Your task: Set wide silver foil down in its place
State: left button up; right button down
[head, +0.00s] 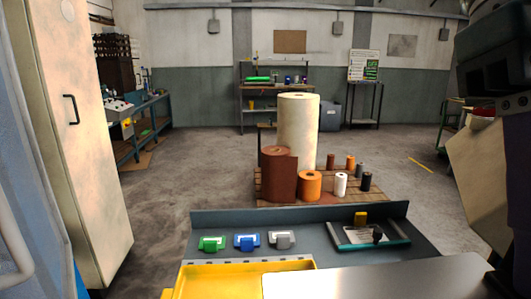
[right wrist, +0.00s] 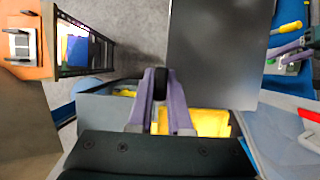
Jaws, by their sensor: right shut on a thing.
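My right gripper (right wrist: 160,100) has purple-grey fingers and shows in the right wrist view. It is shut on a dark, narrow, rounded thing (right wrist: 160,82). Only its end shows between the fingertips, and I cannot make out silver on it. The right gripper is not visible in the head view. Purple finger-like parts (right wrist: 287,50) at the right edge of the right wrist view look like my left gripper; whether it is open is unclear. In the head view, green (head: 213,243), blue (head: 247,241) and grey (head: 282,240) pieces sit in a row on the bench.
A yellow tray (head: 185,280) is at the bench front, beside a flat grey plate (head: 380,281). A teal-edged tray (head: 405,242) is at the right. Beyond, a pallet (head: 325,197) carries a tall cream roll (head: 298,125), a brown roll (head: 279,176) and several small rolls.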

notch_tip(320, 180, down, 25)
jog(key=b, duration=2.2)
